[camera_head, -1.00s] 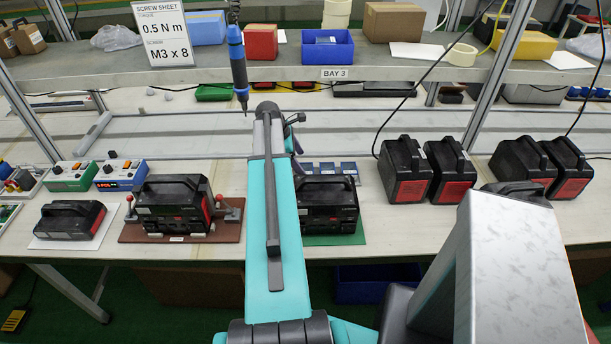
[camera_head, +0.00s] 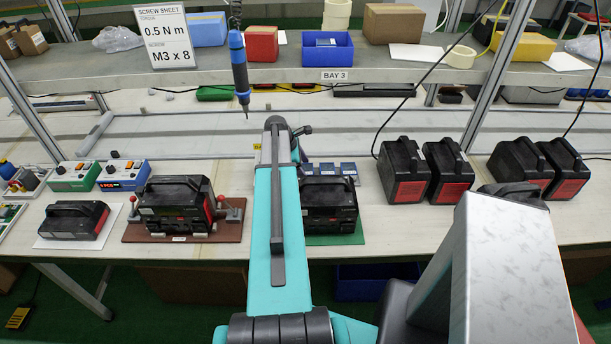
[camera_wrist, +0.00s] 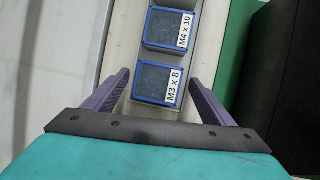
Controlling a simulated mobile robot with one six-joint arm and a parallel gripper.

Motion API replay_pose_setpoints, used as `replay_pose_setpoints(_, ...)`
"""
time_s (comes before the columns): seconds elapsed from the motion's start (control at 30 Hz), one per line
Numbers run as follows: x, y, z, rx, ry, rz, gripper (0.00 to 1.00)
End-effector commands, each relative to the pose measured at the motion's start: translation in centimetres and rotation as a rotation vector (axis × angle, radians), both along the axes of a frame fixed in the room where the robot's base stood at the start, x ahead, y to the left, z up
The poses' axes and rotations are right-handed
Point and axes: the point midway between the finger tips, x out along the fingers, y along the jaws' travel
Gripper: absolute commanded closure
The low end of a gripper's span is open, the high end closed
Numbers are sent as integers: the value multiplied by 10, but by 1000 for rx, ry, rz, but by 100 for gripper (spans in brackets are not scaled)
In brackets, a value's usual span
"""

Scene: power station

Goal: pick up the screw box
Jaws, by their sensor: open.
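In the wrist view a blue-rimmed screw box labelled M3 x 8 (camera_wrist: 158,83) sits on a grey strip. A second blue box labelled M4 x 10 (camera_wrist: 168,28) stands just beyond it. My gripper (camera_wrist: 159,78) is open and empty, with its purple fingers on either side of the M3 x 8 box and gaps on both sides. I cannot tell the height between fingertips and box. In the head view a row of small blue boxes (camera_head: 347,169) shows behind the black unit; my arm hides part of the row and the gripper.
A black unit (camera_head: 330,207) on a green mat (camera_head: 352,238) stands beside the row; its dark side shows at right in the wrist view (camera_wrist: 290,90). A blue screwdriver (camera_head: 239,65) hangs above the bench. A sign (camera_head: 165,37) reads M3 x 8.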

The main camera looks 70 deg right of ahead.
Motion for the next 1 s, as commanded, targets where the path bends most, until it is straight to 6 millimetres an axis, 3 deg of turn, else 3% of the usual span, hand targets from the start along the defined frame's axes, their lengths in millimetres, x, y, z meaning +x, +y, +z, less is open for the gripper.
replay_pose_setpoints(0.33,0,0,0,0,0,0,23)
replay_pose_setpoints(0.6,0,0,0,0,0,0,67)
replay_pose_setpoints(0.97,0,0,1,0,0,0,68)
replay_pose_setpoints(1.0,0,0,2,0,0,0,72)
